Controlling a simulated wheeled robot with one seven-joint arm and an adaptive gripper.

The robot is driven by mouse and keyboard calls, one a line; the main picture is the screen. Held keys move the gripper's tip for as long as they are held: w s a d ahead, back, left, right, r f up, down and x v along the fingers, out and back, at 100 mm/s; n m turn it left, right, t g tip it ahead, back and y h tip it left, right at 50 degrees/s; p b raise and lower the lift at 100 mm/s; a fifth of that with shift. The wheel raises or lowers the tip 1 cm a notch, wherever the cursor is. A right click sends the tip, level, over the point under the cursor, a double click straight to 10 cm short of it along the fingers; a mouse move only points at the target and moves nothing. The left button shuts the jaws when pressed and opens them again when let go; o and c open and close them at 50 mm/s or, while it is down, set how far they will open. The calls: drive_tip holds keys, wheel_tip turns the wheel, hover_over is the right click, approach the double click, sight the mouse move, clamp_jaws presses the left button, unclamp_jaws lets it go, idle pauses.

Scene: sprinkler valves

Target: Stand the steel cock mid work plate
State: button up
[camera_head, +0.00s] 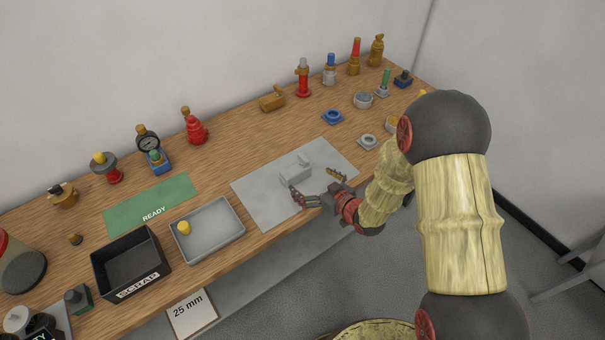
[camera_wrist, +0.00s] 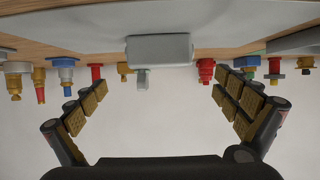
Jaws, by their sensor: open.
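The steel cock (camera_head: 295,173), a plain grey block-like body with a small raised part, stands near the middle of the grey work plate (camera_head: 258,208). In the wrist view, which looks upside down, the steel cock (camera_wrist: 158,48) is ahead between the finger lines, with its small stub (camera_wrist: 142,78) showing. The work plate (camera_wrist: 70,28) fills the top of that view. My gripper (camera_head: 319,185) is open in front of the cock, at its right in the head view. Its fingers (camera_wrist: 168,92) are spread wide, empty, and appear apart from the cock.
A grey tray (camera_head: 215,255) with a yellow-topped part, a black SCRAP bin (camera_head: 160,265) and a green READY mat (camera_head: 125,212) lie left. Several valves and gauges line the back, including a red one (camera_head: 303,80). A blue ring (camera_head: 332,117) and grey ring (camera_head: 368,141) lie beyond the plate.

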drive_tip(key=shift+v, duration=1.25)
drive_tip(key=w+d+r+m+h, duration=0.15)
drive_tip(key=d+r+h, duration=0.25)
drive_tip(key=d+r, duration=0.45)
drive_tip(key=s+d+r+m+g+h, duration=0.1)
drive_tip(key=s+d+r+h, duration=0.15)
drive_tip(key=r, duration=0.25)
drive_tip(key=s+d+r+m+h, duration=0.1)
drive_tip(key=s+d+r, duration=0.15)
drive_tip(key=r, duration=0.35)
drive_tip(key=s+r+m+g, duration=0.1)
drive_tip(key=s+r, duration=0.3)
drive_tip(key=s, duration=0.8)
drive_tip(key=s+r+m+g, duration=0.2)
drive_tip(key=s+r+g, duration=0.1)
drive_tip(key=s, duration=1)
drive_tip(key=shift+s+r+g, duration=0.2)
drive_tip(key=shift+r+g, duration=0.1)
drive_tip(key=shift+r, duration=0.25)
drive_tip(key=shift+a, duration=0.1)
